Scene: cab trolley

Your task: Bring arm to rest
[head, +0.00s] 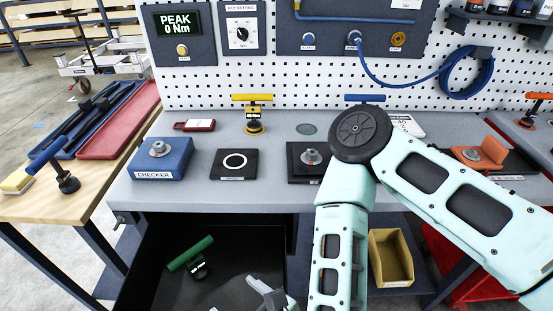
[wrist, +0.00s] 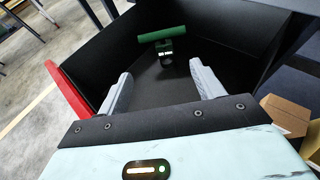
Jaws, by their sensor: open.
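My gripper (head: 268,291) is low in front of the bench, over the open black drawer (head: 150,278), partly cut off by the bottom edge of the head view. In the wrist view my gripper (wrist: 163,89) has its two grey fingers wide apart with nothing between them. A green-handled tool (head: 191,254) lies in the drawer, ahead of the fingers and apart from them. It also shows in the wrist view (wrist: 162,34). My pale green arm reaches in from the right and bends down in front of the bench.
The grey bench top (head: 240,195) holds a blue checker block (head: 160,158), a black block with a white ring (head: 234,163) and a yellow-handled tool (head: 253,115). A yellow bin (head: 390,258) sits below on the right. A wooden side table (head: 95,180) stands left.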

